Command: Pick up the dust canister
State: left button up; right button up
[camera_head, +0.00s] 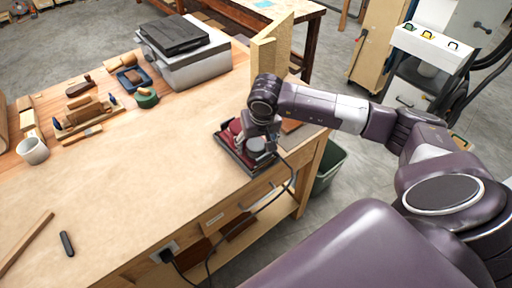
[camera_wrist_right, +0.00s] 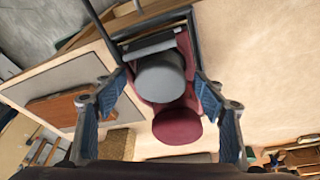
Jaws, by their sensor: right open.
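A red power tool with a grey round canister, which looks like the dust canister (camera_head: 256,146), sits in a dark tray (camera_head: 236,160) near the right edge of the workbench. In the right wrist view the grey canister (camera_wrist_right: 160,78) lies between the blue-padded fingers, beside the tool's round dark-red part (camera_wrist_right: 177,126). My right gripper (camera_wrist_right: 160,90) is open around the canister, with a gap to each finger. In the head view the right gripper (camera_head: 264,132) is above the tool and partly hides it. My left gripper is not in view.
The wooden workbench (camera_head: 130,190) is mostly clear in the middle. A grey machine (camera_head: 188,62), hand tools and a white cup (camera_head: 33,151) stand along its far and left sides. An upright wooden board (camera_head: 270,50) stands behind my right arm. A black cord runs off the front edge.

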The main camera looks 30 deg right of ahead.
jog(key=c, duration=1.4)
jog(key=shift+c, duration=0.3)
jog(key=shift+r, duration=0.2)
